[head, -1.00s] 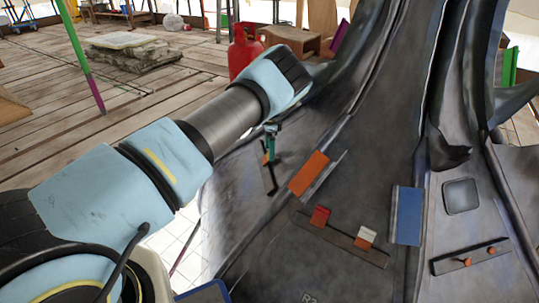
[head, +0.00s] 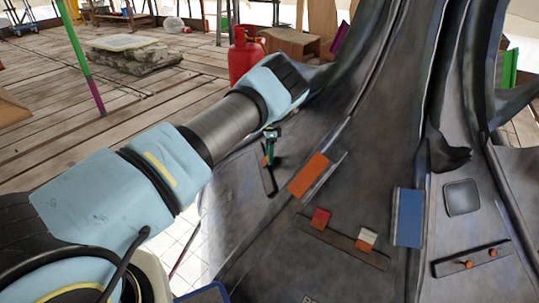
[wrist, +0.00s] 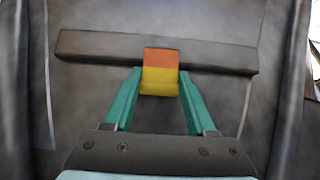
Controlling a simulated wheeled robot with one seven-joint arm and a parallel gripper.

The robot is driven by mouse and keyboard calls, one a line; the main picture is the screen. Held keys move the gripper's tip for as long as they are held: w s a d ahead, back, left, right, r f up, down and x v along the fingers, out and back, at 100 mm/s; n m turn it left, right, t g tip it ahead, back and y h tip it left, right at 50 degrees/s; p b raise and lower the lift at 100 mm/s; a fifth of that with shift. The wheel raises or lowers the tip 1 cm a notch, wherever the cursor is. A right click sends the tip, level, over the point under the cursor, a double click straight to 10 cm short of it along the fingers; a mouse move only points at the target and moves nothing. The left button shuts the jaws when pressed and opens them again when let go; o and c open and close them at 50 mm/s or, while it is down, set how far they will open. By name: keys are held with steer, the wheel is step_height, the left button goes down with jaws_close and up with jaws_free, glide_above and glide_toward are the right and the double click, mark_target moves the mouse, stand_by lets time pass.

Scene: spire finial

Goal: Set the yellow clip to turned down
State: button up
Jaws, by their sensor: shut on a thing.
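The yellow clip (wrist: 160,81) shows in the wrist view with an orange upper part and a yellow lower part. It sits in front of a dark bar (wrist: 95,46) fixed on the grey metal surface. My gripper (wrist: 159,82) has its two teal fingers on either side of the clip, shut on it. In the head view my gripper (head: 268,152) is at the left edge of the metal spire, over the dark bar (head: 268,181). The clip is mostly hidden there, with only a small orange patch showing.
An orange bracket (head: 309,175) is just right of my gripper. A second bar (head: 338,238) carries a red clip (head: 320,218) and a white-and-red clip (head: 367,237). A blue bracket (head: 407,217) stands further right. A red gas cylinder (head: 243,56) stands behind on the plank floor.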

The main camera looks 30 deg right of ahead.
jaws_close()
steer(key=shift+d+f+y+b, duration=0.2)
steer(key=shift+f+y+b, duration=0.15)
steer(key=shift+y+b, duration=0.25)
steer(key=shift+b, duration=0.45)
steer(key=shift+s+r, duration=0.1)
steer(key=o, duration=0.9)
jaws_free()
steer(key=shift+d, duration=0.1)
step_height(320, 180, up, 11)
steer(key=d+p, duration=0.1)
steer(key=p, duration=0.1)
steer(key=shift+s+d, duration=0.2)
